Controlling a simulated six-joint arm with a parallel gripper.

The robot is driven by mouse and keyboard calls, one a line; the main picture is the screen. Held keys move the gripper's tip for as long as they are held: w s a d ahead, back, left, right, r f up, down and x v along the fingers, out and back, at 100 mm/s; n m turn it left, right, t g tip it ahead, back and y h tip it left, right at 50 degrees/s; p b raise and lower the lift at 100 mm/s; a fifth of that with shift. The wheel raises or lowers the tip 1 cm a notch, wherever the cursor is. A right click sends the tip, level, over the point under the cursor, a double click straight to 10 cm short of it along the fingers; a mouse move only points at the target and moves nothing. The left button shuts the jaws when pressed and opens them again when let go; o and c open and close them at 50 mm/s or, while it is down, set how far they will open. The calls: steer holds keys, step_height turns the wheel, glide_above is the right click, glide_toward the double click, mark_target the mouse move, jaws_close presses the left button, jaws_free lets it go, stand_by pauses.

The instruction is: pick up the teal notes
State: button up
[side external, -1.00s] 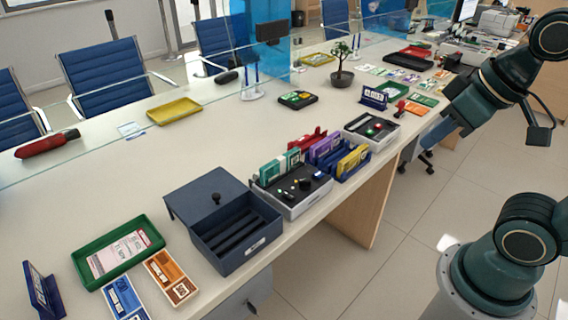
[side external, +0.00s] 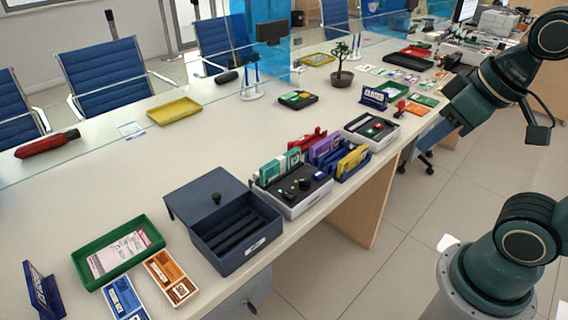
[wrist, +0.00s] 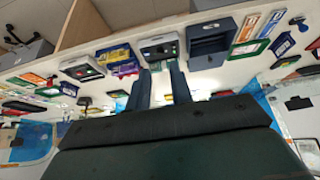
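The teal notes (side external: 272,169) stand upright as a banded bundle at the left end of a row of notes, behind a white-edged black tray (side external: 296,190) on the counter. Purple notes (side external: 324,147) and yellow notes (side external: 352,159) stand to their right, with a blue holder (side external: 357,172) around the yellow ones. My gripper (wrist: 160,74) shows two dark fingers, apart and with nothing between them. In the side view my gripper (side external: 432,140) is up and to the right, well clear of the notes. The teal notes are hard to make out in the wrist view.
An open dark-blue cash box (side external: 236,240) stands just left of the tray. A second tray (side external: 372,132), a small potted plant (side external: 341,76) and a blue sign (side external: 374,98) stand to the right. Glass panels line the far side. The counter (side external: 180,150) behind the cash box is clear.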

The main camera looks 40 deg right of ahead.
steer(key=w+a+r+m+g+y, duration=0.1)
steer(key=w+r+m, duration=0.1)
steer(key=w, duration=0.4)
steer(key=w+a+r+m, duration=0.1)
steer(key=w+r+m, duration=0.15)
steer(key=w, duration=0.35)
steer(key=m+g+y, duration=0.4)
steer(key=m+g, duration=0.1)
steer(key=m, duration=0.9)
glide_above(282, 157)
steer(key=d, duration=0.5)
step_height(282, 157, down, 20)
steer(key=shift+a+r+n, duration=0.15)
steer(key=shift+r+n, duration=0.05)
steer(key=shift+n, duration=0.05)
steer(key=shift+h, duration=0.3)
steer(key=shift+x, duration=4.35)
steer(key=shift+w, duration=0.15)
